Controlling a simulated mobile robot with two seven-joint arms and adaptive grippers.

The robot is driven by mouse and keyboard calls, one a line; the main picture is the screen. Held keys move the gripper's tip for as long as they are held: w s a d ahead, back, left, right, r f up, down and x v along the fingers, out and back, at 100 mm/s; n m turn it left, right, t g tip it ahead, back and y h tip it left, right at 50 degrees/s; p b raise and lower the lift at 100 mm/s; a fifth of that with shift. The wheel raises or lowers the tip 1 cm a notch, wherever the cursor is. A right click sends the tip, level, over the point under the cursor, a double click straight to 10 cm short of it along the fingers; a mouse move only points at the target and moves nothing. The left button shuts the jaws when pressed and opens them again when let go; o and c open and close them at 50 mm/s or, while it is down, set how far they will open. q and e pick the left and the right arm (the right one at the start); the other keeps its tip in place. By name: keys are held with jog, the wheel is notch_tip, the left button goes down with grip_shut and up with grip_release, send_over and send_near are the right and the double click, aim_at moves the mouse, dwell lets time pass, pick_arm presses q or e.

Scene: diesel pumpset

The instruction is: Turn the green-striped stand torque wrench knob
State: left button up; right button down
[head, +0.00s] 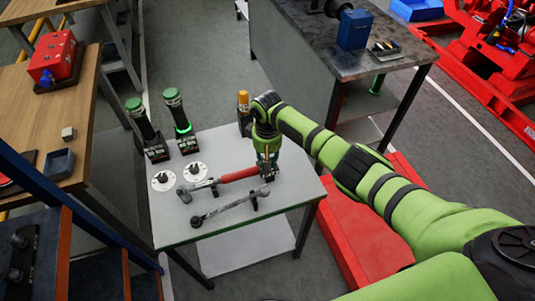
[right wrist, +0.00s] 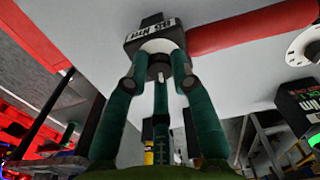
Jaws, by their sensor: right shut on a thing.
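The torque wrench lies on a pale worktable (head: 240,215), its red handle (head: 240,175) pointing right; the handle also shows in the right wrist view (right wrist: 245,28). At the handle's end is a dark block with a white label (right wrist: 153,30) reading what looks like 95 Nm. The wrench knob (right wrist: 160,66) sits at this block by a white disc. My right gripper (head: 267,177) comes down over the handle's right end. Its green fingers (right wrist: 158,75) are shut around the knob, hiding most of it. My left gripper is out of view.
A spanner (head: 230,206) lies in front of the wrench. Two white dials (head: 163,181) (head: 195,171) are left of it. Two green-capped black tools (head: 147,125) (head: 178,112) stand behind, and an orange-topped one (head: 243,100) is close to my right gripper. A grey bench (head: 330,65) stands behind.

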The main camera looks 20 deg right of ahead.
jog(key=shift+s+m, duration=0.1)
jog(key=shift+m, duration=0.5)
jog(key=shift+a+p, duration=0.1)
jog(key=shift+p, duration=0.2)
jog(key=c, duration=1)
grip_release()
jog(key=shift+c, duration=0.2)
jog(key=shift+r, duration=0.1)
notch_tip(320, 180, up, 12)
jog(key=shift+f, duration=0.2)
